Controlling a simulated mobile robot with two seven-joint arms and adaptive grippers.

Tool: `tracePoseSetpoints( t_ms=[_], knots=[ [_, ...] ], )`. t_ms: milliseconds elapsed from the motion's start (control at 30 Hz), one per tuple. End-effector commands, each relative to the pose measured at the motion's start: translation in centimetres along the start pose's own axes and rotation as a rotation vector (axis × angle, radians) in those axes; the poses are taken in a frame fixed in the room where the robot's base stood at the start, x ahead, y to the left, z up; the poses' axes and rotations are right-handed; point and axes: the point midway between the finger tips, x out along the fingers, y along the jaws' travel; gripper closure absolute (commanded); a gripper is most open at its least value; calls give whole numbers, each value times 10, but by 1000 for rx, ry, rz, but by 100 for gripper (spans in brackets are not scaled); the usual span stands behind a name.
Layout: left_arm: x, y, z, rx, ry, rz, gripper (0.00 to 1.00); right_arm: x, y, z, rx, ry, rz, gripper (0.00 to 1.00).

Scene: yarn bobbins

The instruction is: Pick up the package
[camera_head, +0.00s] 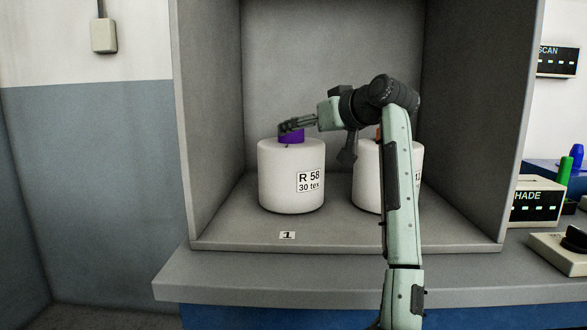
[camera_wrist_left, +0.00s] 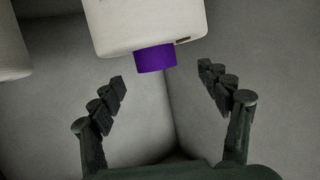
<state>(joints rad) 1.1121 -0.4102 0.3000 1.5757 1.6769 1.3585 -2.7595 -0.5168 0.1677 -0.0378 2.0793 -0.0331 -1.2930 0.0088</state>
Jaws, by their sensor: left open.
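A white yarn package (camera_head: 291,178) with a purple tube top (camera_head: 291,137) stands upright in the grey booth. Its label reads "R 58 30 tex". A second white package (camera_head: 368,178) stands to its right, partly hidden behind my left arm; a bit of orange-red shows at its top. My left gripper (camera_head: 284,128) is at the purple tube's top. In the left wrist view, the open fingers (camera_wrist_left: 163,76) are spread wide, with the purple tube (camera_wrist_left: 155,59) just ahead of the gap between the tips. No contact shows. My right gripper is not in view.
The booth's side walls (camera_head: 208,125) and back wall stand close around the packages. A small "1" tag (camera_head: 287,235) is on the booth's front floor. At right are a "HADE" display box (camera_head: 536,202), green and blue pegs, and a black knob (camera_head: 574,239).

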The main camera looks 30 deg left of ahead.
Motion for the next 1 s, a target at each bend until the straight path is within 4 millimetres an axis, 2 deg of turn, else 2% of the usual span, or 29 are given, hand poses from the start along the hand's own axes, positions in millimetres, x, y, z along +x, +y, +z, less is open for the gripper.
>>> tracePoseSetpoints(
  t_ms=[267,533,667,867,1000],
  knots=[
    [30,2,-1,4,-5,0,23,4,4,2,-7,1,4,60],
    [68,8,-4,3,-3,-2,23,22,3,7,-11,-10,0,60],
    [76,8,-4,4,-3,-1,23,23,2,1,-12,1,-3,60],
    [76,8,-3,3,-3,-1,23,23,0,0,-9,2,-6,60],
    [76,8,-3,3,-2,-1,41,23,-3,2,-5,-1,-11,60]
  ],
)
